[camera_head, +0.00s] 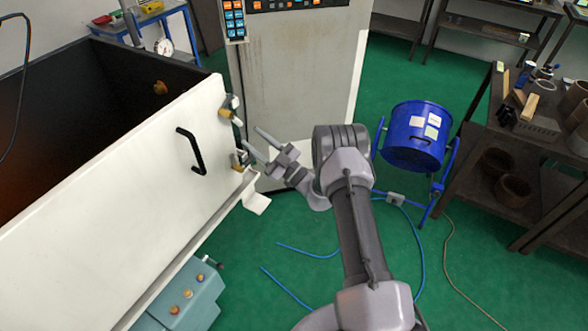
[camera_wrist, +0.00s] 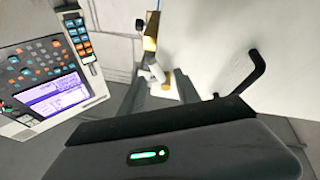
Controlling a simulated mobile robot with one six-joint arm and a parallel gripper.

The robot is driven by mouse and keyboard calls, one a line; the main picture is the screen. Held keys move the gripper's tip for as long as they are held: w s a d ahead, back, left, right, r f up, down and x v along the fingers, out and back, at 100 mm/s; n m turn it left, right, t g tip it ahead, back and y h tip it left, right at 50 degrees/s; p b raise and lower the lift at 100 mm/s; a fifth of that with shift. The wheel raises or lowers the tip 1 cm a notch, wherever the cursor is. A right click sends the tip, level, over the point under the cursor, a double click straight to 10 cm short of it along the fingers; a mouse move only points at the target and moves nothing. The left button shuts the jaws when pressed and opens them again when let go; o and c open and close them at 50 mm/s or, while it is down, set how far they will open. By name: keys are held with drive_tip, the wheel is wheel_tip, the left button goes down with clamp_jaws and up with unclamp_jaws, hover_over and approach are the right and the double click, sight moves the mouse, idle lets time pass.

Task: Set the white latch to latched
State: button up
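The white latch (camera_wrist: 154,70) is a small pale part at the edge of the white panel, below a brass-coloured fitting (camera_wrist: 149,40) in the wrist view. It appears between and beyond the two dark fingers of my gripper (camera_wrist: 160,90). Contact is not clear. In the head view my gripper (camera_head: 256,139) points left at the panel's right edge, with fingers spread and nothing seen between them. Brass-coloured fittings sit there at an upper (camera_head: 227,106) and a lower (camera_head: 237,160) spot. The latch is too small there to make out, and its setting cannot be told.
The white panel (camera_head: 110,180) carries a black handle (camera_head: 190,150), right of my gripper in the wrist view. A grey cabinet (camera_head: 295,75) with a keypad (camera_head: 234,18) stands behind. A blue drum (camera_head: 415,140) and a dark bench (camera_head: 500,170) stand right. Green floor lies between.

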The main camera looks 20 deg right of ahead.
drive_tip(key=d+b+v, duration=0.1)
drive_tip(key=b+v, duration=0.3)
drive_tip(key=v, duration=1)
drive_tip(key=shift+w, duration=0.25)
drive_tip(key=shift+f, duration=0.1)
drive_tip(key=v, duration=1.7)
drive_tip(key=shift+s, duration=0.2)
drive_tip(key=shift+d+f, duration=0.1)
